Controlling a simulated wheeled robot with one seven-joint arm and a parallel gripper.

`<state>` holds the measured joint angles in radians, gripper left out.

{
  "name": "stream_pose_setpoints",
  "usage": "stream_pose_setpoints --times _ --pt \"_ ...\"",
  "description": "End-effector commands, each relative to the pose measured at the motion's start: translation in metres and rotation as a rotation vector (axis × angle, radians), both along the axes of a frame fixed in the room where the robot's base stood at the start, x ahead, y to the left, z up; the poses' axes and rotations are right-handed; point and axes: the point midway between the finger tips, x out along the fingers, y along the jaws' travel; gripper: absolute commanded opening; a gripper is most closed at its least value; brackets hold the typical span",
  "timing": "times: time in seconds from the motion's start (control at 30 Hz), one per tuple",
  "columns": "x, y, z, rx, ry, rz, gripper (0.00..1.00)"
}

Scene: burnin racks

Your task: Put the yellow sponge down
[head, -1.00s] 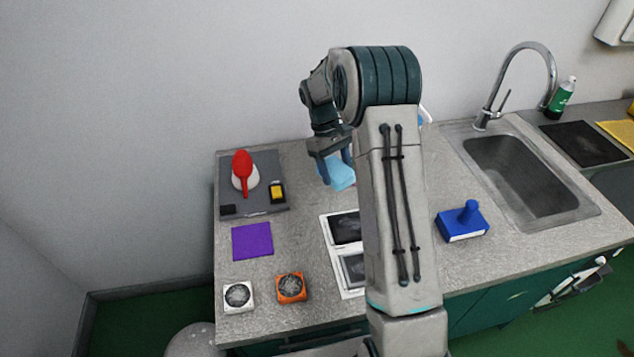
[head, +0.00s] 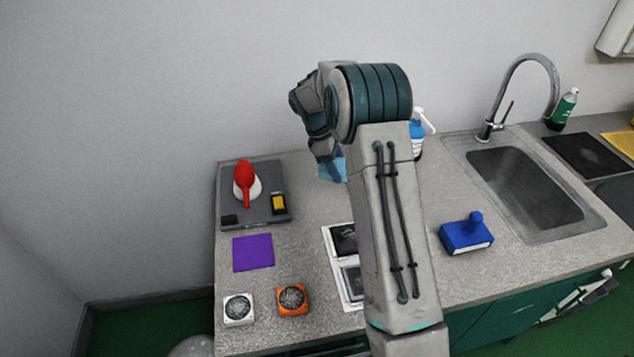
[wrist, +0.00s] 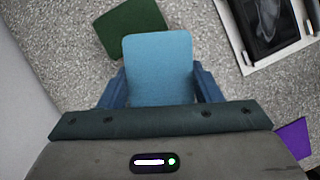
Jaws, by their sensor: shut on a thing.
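My gripper (wrist: 161,85) is shut on a light blue, flat sponge-like block (wrist: 158,65), with one blue finger on each side. The block also shows in the head view (head: 334,170), partly hidden by my wrist, over the back of the counter. It is blue, not yellow; I see no yellow sponge in my gripper. A dark green square pad (wrist: 130,27) lies on the counter, partly behind the block in the wrist view. I cannot tell whether the block touches the counter.
A grey tray (head: 232,182) with a red-and-white object stands at the left. A purple square (head: 253,252), white fan (head: 238,308) and orange fan (head: 292,299) lie in front.

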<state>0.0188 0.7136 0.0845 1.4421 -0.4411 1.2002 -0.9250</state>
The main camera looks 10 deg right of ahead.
Motion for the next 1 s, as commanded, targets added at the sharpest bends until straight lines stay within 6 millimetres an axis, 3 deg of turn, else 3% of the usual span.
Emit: stream_pose_setpoints --times 0.1,0.3,0.47,0.7,1.0 --pt "0.005 0.027 -0.014 0.0 0.003 0.003 0.4" --pt "0.01 0.049 -0.029 0.0 0.0 -0.001 0.4" --pt "0.011 0.052 -0.038 -0.001 0.001 -0.004 0.4" --pt "0.011 0.052 -0.07 0.0 0.001 -0.003 0.4" --pt "0.011 0.052 -0.074 0.0 -0.001 -0.003 0.4"
